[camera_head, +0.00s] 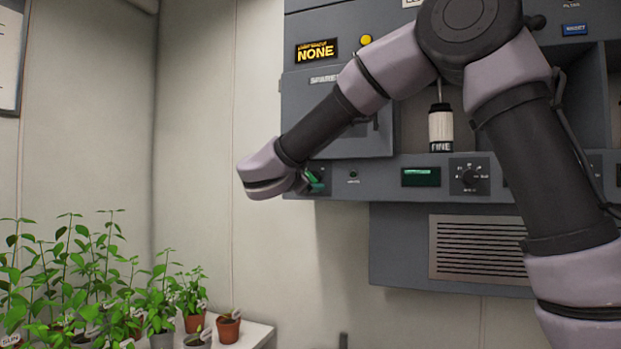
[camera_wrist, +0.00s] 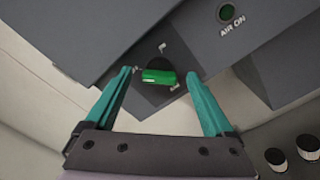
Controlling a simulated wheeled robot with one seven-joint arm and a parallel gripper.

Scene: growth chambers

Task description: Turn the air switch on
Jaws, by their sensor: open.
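The air switch (camera_wrist: 158,77) is a rotary knob with a green handle on a dark round base, at the lower corner of the grey panel. In the wrist view its handle lies nearly level across the picture; the small labels around it are too small to read. My gripper (camera_wrist: 160,74) is open, its two teal fingertips at either end of the handle with a visible gap on both sides. In the head view my gripper (camera_head: 314,181) is at the panel's lower left end, and my wrist hides most of the switch.
The "AIR ON" lamp (camera_wrist: 227,12) beside the switch looks dark green. Along the panel are a green display (camera_head: 421,176) and a black dial (camera_head: 470,176). A white and black bottle (camera_head: 440,128) stands in the recess above. Potted plants (camera_head: 105,275) fill the lower left.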

